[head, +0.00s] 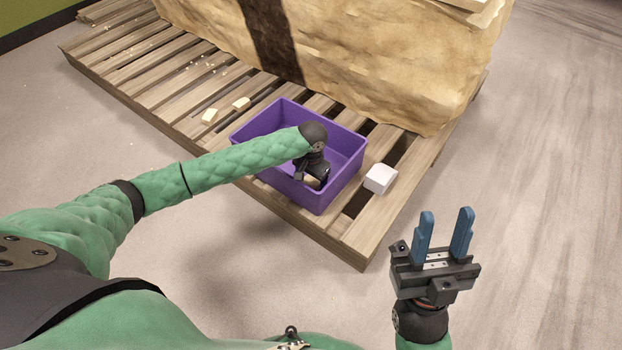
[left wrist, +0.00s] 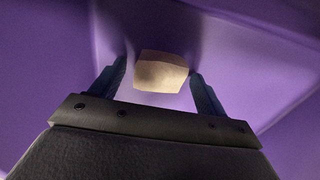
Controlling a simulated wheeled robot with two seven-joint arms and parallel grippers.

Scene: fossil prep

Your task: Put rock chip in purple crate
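The purple crate (head: 262,122) sits on the wooden pallet, open side up. My left gripper (head: 312,178) reaches down into it near its front wall. In the left wrist view the beige rock chip (left wrist: 160,72) lies between the fingertips of my left gripper (left wrist: 158,68), close to the right finger, with a narrow gap at the left finger. The fingers stand wide apart. A bit of the chip shows below the gripper in the head view (head: 312,182). Whether the chip rests on the crate floor is hard to see. My right gripper (head: 443,235) is open and empty, off the pallet.
The slatted pallet (head: 355,240) carries a large tan rock block (head: 370,60) behind the crate. A white block (head: 380,179) lies right of the crate. Two pale chips (head: 209,116) (head: 241,103) and crumbs lie to the left. The floor at right is clear.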

